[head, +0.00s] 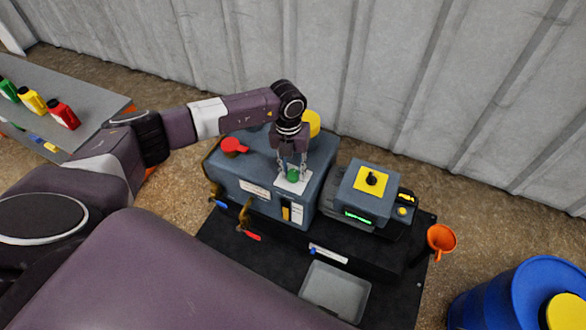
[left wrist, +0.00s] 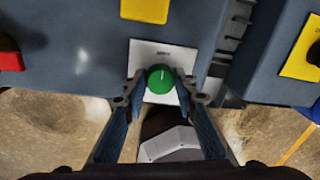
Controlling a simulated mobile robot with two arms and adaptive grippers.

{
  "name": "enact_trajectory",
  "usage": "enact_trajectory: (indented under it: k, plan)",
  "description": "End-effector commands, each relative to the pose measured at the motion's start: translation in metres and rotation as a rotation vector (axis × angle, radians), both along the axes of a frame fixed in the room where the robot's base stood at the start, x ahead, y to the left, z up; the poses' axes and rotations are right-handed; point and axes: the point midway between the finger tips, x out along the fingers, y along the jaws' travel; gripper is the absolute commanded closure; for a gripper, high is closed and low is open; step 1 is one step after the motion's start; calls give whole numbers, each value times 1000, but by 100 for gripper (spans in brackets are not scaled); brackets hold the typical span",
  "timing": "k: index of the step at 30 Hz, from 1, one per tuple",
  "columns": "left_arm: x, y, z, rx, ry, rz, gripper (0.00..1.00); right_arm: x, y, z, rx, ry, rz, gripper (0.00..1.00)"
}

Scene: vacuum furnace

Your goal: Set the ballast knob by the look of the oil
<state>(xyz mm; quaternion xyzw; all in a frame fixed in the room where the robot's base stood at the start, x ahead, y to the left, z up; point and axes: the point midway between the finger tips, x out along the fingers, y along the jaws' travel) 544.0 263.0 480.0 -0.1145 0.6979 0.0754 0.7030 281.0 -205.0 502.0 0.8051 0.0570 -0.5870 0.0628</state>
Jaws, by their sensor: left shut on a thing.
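The green ballast knob (head: 293,175) sits on a white plate (head: 301,187) on top of the blue-grey pump housing (head: 235,171). My left gripper (head: 291,164) comes down from above and is shut on the knob. In the left wrist view, the fingers of my left gripper (left wrist: 161,88) sit on either side of the knob (left wrist: 160,76), whose white mark points up the picture. A narrow amber window (head: 286,214), which looks like the oil sight glass, is low on the pump front beside a white label (head: 297,212). My right gripper is not in view.
A red cap (head: 233,146) and a yellow cap (head: 312,122) flank my left wrist. Right of the pump stands a box with a black knob on a yellow plate (head: 361,184). A grey tray (head: 335,289), an orange funnel (head: 441,240) and a blue drum (head: 500,301) are nearby.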

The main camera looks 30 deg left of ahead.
Motion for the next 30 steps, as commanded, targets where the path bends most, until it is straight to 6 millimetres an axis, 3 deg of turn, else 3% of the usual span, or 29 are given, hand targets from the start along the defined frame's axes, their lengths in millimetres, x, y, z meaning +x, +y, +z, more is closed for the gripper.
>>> enact_trajectory:
  k: [5,6,10,20,23,30]
  plan:
    - [1,0,1,0,-2,2,98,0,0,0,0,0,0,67]
    - [1,0,1,0,-2,2,71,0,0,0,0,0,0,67]
    - [1,0,0,0,-1,1,56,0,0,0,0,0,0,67]
    - [0,1,3,0,-1,0,56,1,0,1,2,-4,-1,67]
    - [1,2,14,1,-3,1,56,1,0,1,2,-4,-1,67]
    - [1,4,63,0,-5,0,56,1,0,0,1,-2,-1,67]
